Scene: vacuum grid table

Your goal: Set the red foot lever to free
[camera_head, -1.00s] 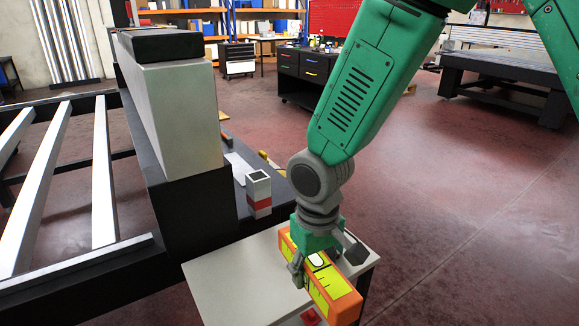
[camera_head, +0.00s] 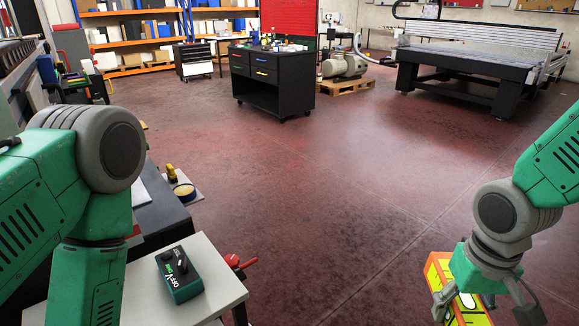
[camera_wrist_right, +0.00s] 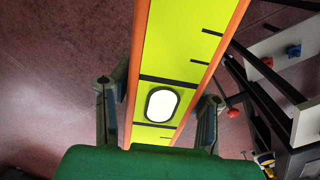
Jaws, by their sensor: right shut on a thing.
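A red lever with a round knob (camera_head: 233,260) sticks out past the right edge of a small light-topped table, low down. A red ball on a dark rod (camera_wrist_right: 233,113) in the right wrist view looks like the same lever. My right gripper (camera_head: 485,300) is shut on an orange and yellow spirit level, which shows in the head view (camera_head: 438,272) and between the fingers in the wrist view (camera_wrist_right: 185,60). It holds it over the floor, well right of the table and lever. My left arm crosses the left side of the head view; its gripper is not seen.
A black tool cabinet (camera_head: 270,80) and a dark machine table (camera_head: 460,70) stand far back. Open red floor lies between.

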